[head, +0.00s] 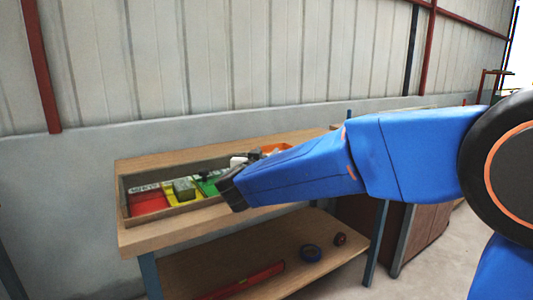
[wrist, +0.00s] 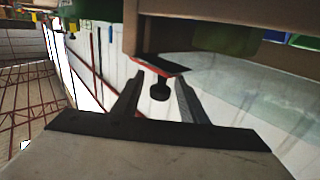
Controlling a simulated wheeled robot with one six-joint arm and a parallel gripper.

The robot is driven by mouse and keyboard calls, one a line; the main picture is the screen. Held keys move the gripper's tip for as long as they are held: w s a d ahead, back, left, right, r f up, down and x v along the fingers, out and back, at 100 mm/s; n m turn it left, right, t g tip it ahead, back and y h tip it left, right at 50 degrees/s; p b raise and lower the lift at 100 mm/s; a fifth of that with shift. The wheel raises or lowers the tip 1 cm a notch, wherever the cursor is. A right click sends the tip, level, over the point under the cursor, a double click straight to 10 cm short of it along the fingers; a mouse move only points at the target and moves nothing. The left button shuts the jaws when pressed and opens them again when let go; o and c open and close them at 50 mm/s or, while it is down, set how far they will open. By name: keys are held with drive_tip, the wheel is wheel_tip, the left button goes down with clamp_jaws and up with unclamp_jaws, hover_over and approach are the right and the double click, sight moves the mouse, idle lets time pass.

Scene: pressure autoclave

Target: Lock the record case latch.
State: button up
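My gripper (wrist: 158,95) is open in the wrist view, with one dark finger on each side of a small black knob (wrist: 160,91). The knob stands out from a dark plate with a red edge on a tan box-like part (wrist: 190,40). Gaps show between the knob and both fingers. I cannot tell for certain whether this knob is the record case latch. In the head view my gripper (head: 233,192) is at the front of a shallow wooden tray (head: 190,205) on a workbench, and my blue arm hides the tray's right end. No record case can be clearly made out.
The tray holds red (head: 148,203), yellow and green sections and a grey-green block (head: 184,188). The workbench (head: 150,237) has a lower shelf with a blue roll (head: 311,252), a dark red round thing (head: 340,239) and a red bar (head: 248,280). A wall stands behind.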

drive_tip(key=v, duration=1.6)
drive_tip(key=shift+s, duration=0.1)
drive_tip(key=w+d+r+n+g+y, duration=0.15)
drive_tip(key=d+n+y, duration=0.25)
drive_tip(key=d+y, duration=0.5)
drive_tip(key=s+d+f+g+h, duration=0.2)
drive_tip(key=s+d+f+g, duration=0.3)
drive_tip(key=s+d+f, duration=0.6)
drive_tip(key=s+d+f+m+g+h, duration=0.1)
drive_tip(key=s+d+f+g+h, duration=0.2)
drive_tip(key=s+d+f+g, duration=0.3)
drive_tip(key=s+d+f, duration=0.5)
drive_tip(key=s+d, duration=0.4)
drive_tip(key=s, duration=0.2)
drive_tip(key=shift+d+m, duration=0.3)
drive_tip(key=shift+s+f, duration=0.1)
drive_tip(key=shift+s, duration=0.05)
